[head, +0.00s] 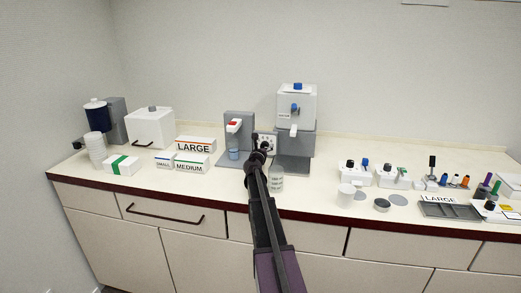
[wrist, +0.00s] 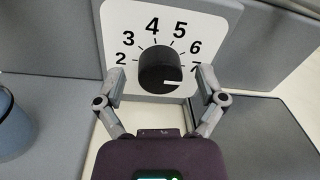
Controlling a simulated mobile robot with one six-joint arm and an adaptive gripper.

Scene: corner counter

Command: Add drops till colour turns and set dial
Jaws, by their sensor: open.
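A white dial plate (head: 267,138) stands on the counter between two grey dispensers. In the wrist view it carries a round black dial (wrist: 158,66) with numbers 2 to 7 visible around it. The dial's white mark points right and slightly down, near or just past the 7. My gripper (wrist: 160,80) is open, with one finger on each side of the dial; I cannot tell whether they touch it. In the head view my gripper (head: 259,151) hides part of the plate. A blue-tinted cup (head: 233,154) stands under the left dispenser's red-and-white tap (head: 234,126). Its contents are unclear.
A clear jar (head: 277,183) stands by my arm at the front edge. The right dispenser (head: 296,105) has a blue tap. White boxes (head: 194,144) and stacked cups (head: 95,147) are left. Small bottles, discs and a grey tray (head: 450,211) are right. The back right counter is clear.

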